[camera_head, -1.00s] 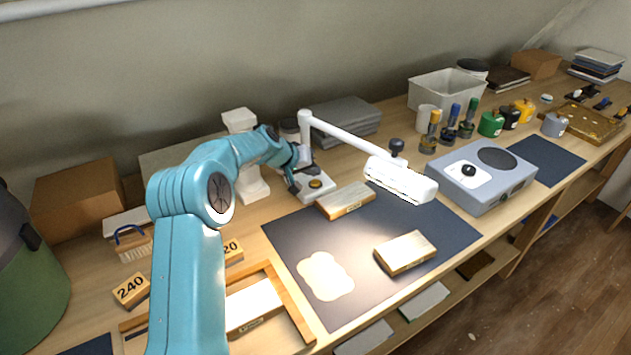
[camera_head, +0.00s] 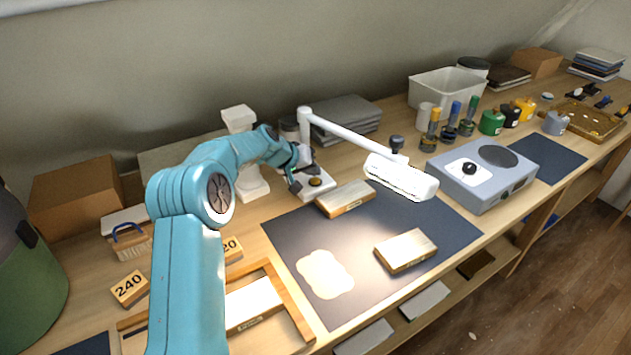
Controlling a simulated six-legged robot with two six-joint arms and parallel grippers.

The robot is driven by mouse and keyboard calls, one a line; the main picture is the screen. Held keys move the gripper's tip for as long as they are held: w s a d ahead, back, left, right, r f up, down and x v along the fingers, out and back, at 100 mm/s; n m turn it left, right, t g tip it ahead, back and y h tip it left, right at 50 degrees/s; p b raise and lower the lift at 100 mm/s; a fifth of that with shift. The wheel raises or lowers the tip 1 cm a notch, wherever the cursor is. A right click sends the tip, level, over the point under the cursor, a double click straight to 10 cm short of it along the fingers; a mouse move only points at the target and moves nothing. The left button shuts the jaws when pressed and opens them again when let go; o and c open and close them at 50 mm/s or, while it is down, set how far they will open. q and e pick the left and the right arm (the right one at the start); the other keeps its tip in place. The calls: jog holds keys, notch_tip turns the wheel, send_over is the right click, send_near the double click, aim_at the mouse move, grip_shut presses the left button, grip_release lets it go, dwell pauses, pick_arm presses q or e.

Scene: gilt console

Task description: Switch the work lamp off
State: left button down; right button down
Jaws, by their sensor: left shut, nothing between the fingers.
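The work lamp has a white arm (camera_head: 350,134) and a glowing white head (camera_head: 400,178) over the dark mat. Its white base (camera_head: 320,190) stands at the mat's back left edge and carries a round brass-coloured button (camera_head: 315,182). The lamp is lit. My left gripper (camera_head: 297,184) is shut and empty. Its fingers are just left of the button, at the base; I cannot tell whether they touch it. My right gripper is not in view.
A dark mat (camera_head: 445,225) holds two wooden blocks, one at its back edge (camera_head: 345,199) and one nearer (camera_head: 405,251). A grey box with a knob (camera_head: 483,195) stands right of the lamp head.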

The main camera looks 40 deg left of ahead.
aim_at(312, 181)
pick_arm(q)
jog(key=shift+f+b, duration=0.55)
jog(key=shift+f, duration=0.05)
dwell(0.7)
jog(key=shift+r, duration=0.1)
jog(key=shift+r+p, duration=0.6)
jog(key=shift+r, duration=0.2)
notch_tip(312, 181, up, 6)
jog(key=p, duration=0.4)
dwell(0.5)
